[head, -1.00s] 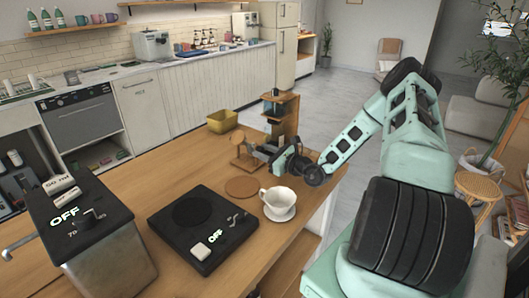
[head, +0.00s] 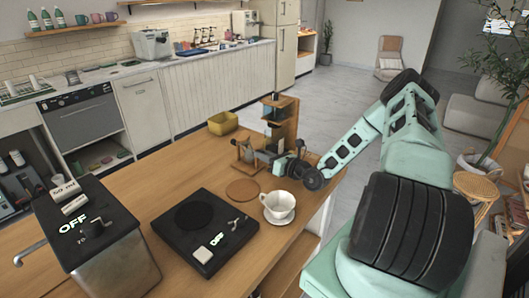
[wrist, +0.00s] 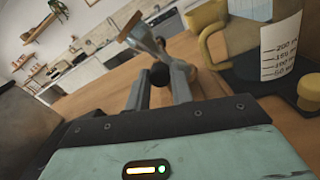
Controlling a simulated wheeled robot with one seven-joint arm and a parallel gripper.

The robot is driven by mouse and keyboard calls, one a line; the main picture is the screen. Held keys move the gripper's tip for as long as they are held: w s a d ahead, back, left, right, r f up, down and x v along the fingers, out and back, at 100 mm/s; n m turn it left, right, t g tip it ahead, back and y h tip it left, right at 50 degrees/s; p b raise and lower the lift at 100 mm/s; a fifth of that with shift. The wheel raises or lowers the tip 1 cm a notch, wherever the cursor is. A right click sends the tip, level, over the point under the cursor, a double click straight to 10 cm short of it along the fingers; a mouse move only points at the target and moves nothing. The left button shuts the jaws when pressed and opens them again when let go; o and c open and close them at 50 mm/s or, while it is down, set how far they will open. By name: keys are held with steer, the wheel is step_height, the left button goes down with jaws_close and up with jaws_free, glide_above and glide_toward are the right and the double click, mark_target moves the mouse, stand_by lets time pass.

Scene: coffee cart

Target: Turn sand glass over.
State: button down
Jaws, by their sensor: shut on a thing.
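The sand glass (wrist: 146,40) shows in the wrist view as a glass body with a wooden end, tilted and standing out past the fingertips. A dark round part sits between the fingers. My gripper (wrist: 161,82) is shut on it, and the fingers hide some of its middle. In the head view my gripper (head: 262,157) reaches in from the right over the wooden counter. The wooden-framed sand glass (head: 244,152) is small there and partly hidden, and I cannot tell whether it touches the counter.
A wooden stand (head: 287,119) with glassware is close behind my gripper; a jug (wrist: 272,48) with markings fills the wrist view's right.

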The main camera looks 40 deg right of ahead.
steer(key=shift+m+p, duration=0.8)
steer(key=shift+m, duration=1)
steer(key=c, duration=1.2)
jaws_free()
steer(key=shift+c, duration=0.2)
steer(key=s+b, duration=0.1)
steer(key=s, duration=0.4)
steer(key=s+d+b, duration=0.1)
steer(key=s+b, duration=0.1)
steer(key=s, duration=0.4)
steer(key=s+d+b, duration=0.1)
steer(key=s, duration=0.5)
steer(key=shift+s+d, duration=0.15)
steer(key=shift+d, duration=0.1)
